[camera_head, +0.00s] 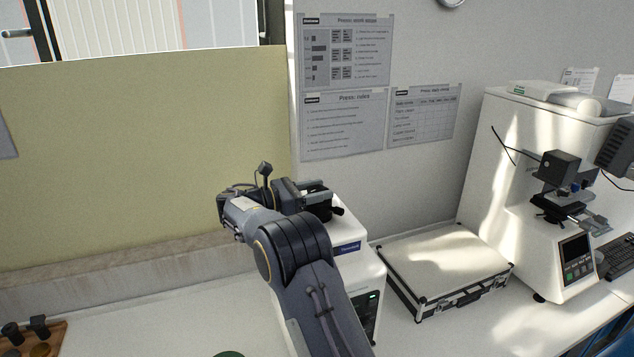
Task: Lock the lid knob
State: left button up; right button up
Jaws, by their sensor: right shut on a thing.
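A white press (362,262) with a blue label and a small green display stands on the bench at the middle. Its black lid knob (338,211) shows in part at the top of the press, just beyond my arm. My right gripper (319,193) reaches over the top of the press from the left and is shut on the lid knob. The arm and gripper hide much of the lid and the press's left side, so the knob's exact angle cannot be told. My left gripper is not in view.
A silver case (445,262) with black edges lies right of the press. A white hardness tester (540,190) stands farther right, by a keyboard (616,258). A wooden stand (36,338) with dark pieces is at lower left. The bench between is mostly clear.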

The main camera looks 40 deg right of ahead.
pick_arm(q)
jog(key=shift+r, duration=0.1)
pick_arm(e)
jog(key=shift+m+g+y, duration=0.8)
jog(key=shift+m+g, duration=0.5)
jog(key=shift+g, duration=0.6)
jog(key=shift+r+m+g+y, duration=0.1)
jog(key=shift+m+g+y, duration=0.6)
jog(key=shift+g, duration=0.4)
jog(key=o, duration=1)
